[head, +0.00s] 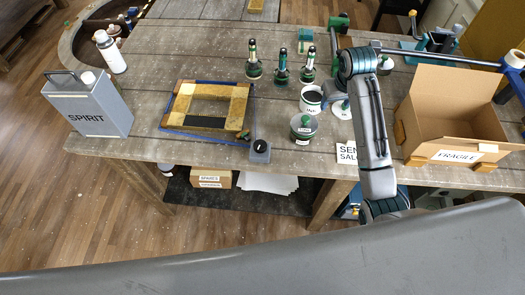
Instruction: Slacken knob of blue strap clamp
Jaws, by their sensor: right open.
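The blue strap clamp (252,108) runs as a blue band around a gilt frame (184,103) lying flat on the bench, left of the middle. Its knob (260,146) is small and dark. It sits on a grey block at the frame's near right corner, close to the bench's front edge. My right arm rises over the bench to the right of the frame. My right gripper (332,90) is partly hidden by that arm, near the ink tins. It is open and well apart from the knob. My left gripper is not in view.
A grey spirit can (92,108) and a spray can (110,52) stand at left. Several dark bottles (282,68), an ink tin (312,100) and a green-knobbed tin (303,128) stand between frame and arm. An open cardboard box (455,120) is at right.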

